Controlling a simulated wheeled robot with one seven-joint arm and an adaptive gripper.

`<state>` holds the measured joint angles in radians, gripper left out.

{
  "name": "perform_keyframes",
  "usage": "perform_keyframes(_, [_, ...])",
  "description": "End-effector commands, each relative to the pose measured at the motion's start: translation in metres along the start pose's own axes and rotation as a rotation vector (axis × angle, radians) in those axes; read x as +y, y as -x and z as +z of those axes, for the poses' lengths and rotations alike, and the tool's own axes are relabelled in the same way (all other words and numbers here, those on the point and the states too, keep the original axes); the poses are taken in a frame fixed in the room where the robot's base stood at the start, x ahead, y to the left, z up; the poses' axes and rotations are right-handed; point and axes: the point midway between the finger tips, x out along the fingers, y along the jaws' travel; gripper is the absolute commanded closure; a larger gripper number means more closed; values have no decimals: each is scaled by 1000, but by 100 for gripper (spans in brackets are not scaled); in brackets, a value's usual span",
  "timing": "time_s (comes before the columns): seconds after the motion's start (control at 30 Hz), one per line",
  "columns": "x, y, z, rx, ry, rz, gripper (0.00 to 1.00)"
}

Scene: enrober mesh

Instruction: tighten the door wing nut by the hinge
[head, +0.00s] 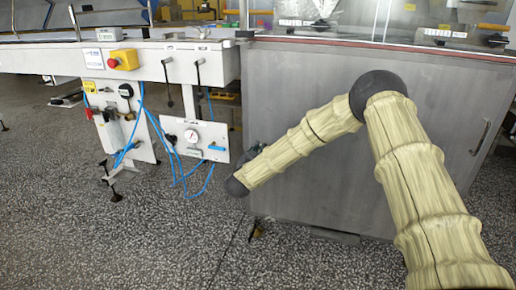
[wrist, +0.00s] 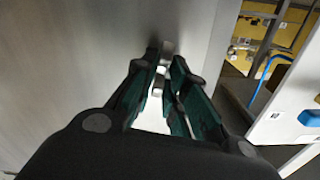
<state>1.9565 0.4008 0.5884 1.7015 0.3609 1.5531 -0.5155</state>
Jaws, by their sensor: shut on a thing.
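The grey metal door (head: 300,95) fills the front of the cabinet in the head view, and its plain face shows at the left in the wrist view (wrist: 70,60). My gripper (wrist: 165,72) points at the face close to its edge. Its green-padded fingers are shut on a small light-grey metal piece, the wing nut (wrist: 166,50), which shows between and just beyond the fingertips. Most of the nut is hidden by the fingers. In the head view my arm covers most of the gripper at the door's left edge. I cannot make out the hinge.
Left of the door stands a white machine frame with a gauge panel (head: 194,140), loose blue hoses (head: 150,118) and a red stop button on a yellow box (head: 123,60). A handle (head: 481,138) is on the door's right side.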

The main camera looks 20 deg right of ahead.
Motion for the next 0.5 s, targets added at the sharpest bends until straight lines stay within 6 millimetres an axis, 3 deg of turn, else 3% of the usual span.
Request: perform_keyframes(0.5, [2,0,-1,-1,-488,0,100])
